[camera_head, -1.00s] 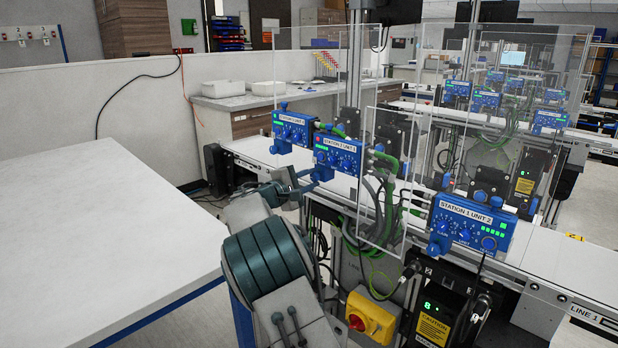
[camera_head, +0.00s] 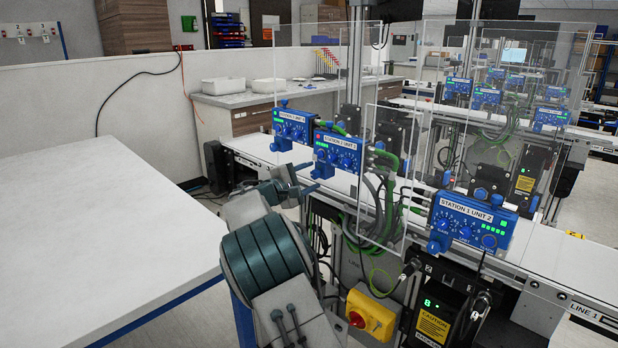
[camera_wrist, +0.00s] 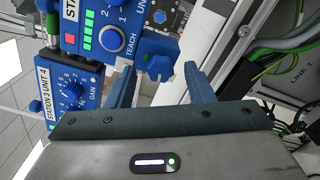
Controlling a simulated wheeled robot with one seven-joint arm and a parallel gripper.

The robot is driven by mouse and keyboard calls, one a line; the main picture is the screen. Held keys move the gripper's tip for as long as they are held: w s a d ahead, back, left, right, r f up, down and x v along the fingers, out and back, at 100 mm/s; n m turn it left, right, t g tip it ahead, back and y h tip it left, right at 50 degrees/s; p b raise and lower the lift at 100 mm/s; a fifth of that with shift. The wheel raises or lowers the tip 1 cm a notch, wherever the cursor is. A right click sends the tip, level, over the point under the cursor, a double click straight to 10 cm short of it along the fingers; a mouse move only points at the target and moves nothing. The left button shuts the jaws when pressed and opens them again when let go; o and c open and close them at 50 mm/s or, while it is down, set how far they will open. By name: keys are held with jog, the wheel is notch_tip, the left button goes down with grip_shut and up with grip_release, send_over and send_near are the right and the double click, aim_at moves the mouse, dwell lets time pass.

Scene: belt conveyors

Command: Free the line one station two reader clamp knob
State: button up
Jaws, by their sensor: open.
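The blue reader unit with a red light (camera_head: 338,152) is mounted at the middle of the line; its label is hard to read. Its blue clamp knob (camera_wrist: 159,66) sticks out below the dial face in the wrist view. It also shows at the unit's lower left in the head view (camera_head: 322,171). My gripper (camera_wrist: 160,75) is open, with one finger on either side of the knob and gaps between. In the head view my gripper (camera_head: 305,188) is just below and left of the unit.
Another blue unit (camera_head: 292,127) stands behind left; it shows at left in the wrist view (camera_wrist: 70,92). The Station 1 Unit 2 reader (camera_head: 472,220) is at right. Clear panels (camera_head: 385,185) and green cables (camera_head: 388,160) stand close right. A white table (camera_head: 100,225) lies left.

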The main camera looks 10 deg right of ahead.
jog(key=b+v, duration=0.1)
jog(key=v, duration=1.2)
jog(key=shift+a, duration=0.25)
jog(key=shift+s, duration=0.15)
jog(key=s+d+f+m+g+y+p, duration=0.25)
jog(key=s+d+m+g+y, duration=0.35)
jog(key=s+d, duration=0.8)
jog(key=s+a+f+m+g+y+p, duration=0.1)
jog(key=s+m+y, duration=0.2)
jog(key=s, duration=0.9)
jog(key=s+a+f+m+y+p, duration=0.1)
jog(key=s+y, duration=0.4)
jog(key=s, duration=0.8)
jog(key=shift+s+f+m+g+y+p, duration=0.35)
jog(key=shift+f+m+p, duration=0.3)
jog(key=shift+m, duration=0.55)
